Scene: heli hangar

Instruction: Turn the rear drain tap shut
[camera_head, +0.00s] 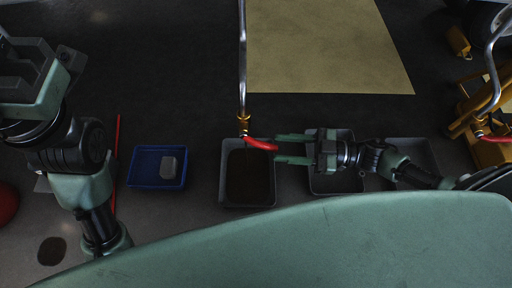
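A drain tap with a brass body (243,122) hangs at the end of a metal pipe (242,60) in the middle of the head view. Its red lever (260,144) points right and slightly down. My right gripper (277,149) comes in from the right with its two green fingers apart. The lever's free end is at the gap between the fingertips; contact cannot be told. A second red-handled tap (490,137) shows at the right edge. The view does not label which tap is the rear one. My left gripper (45,92) is at upper left, its fingers unclear.
A grey tray (223,175) with dark liquid sits below the middle tap. More grey trays (350,186) stand to its right. A blue bin (145,181) holds a grey block (168,168). A red rod (116,150) and a dark floor stain (52,251) are at left.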

